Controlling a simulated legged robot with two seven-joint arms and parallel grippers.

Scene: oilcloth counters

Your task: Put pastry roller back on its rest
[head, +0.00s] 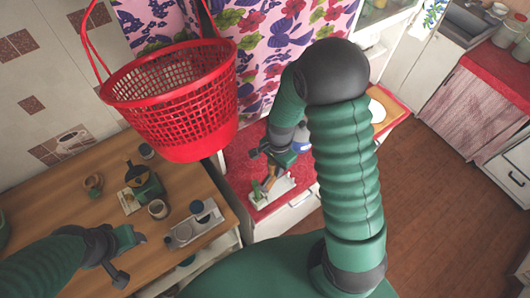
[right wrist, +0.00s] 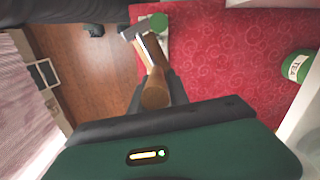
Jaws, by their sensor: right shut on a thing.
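The pastry roller has a wooden handle, seen in the right wrist view (right wrist: 156,88), with a grey head at its far end. My right gripper (head: 266,168) is shut on the handle, which also shows small in the head view (head: 270,179). A pale rest (head: 281,188) lies on the red counter just below the gripper, with a green upright part at its left. In the right wrist view the roller's head is over or against the pale rest (right wrist: 165,47); I cannot tell whether they touch. My left gripper (head: 132,260) is open and empty at the wooden counter's front edge.
A red basket (head: 180,100) hangs at upper left. A green TEA tin (right wrist: 298,66) stands right on the red cloth (right wrist: 230,60), which is otherwise largely clear. A white plate (head: 376,111) lies farther right.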

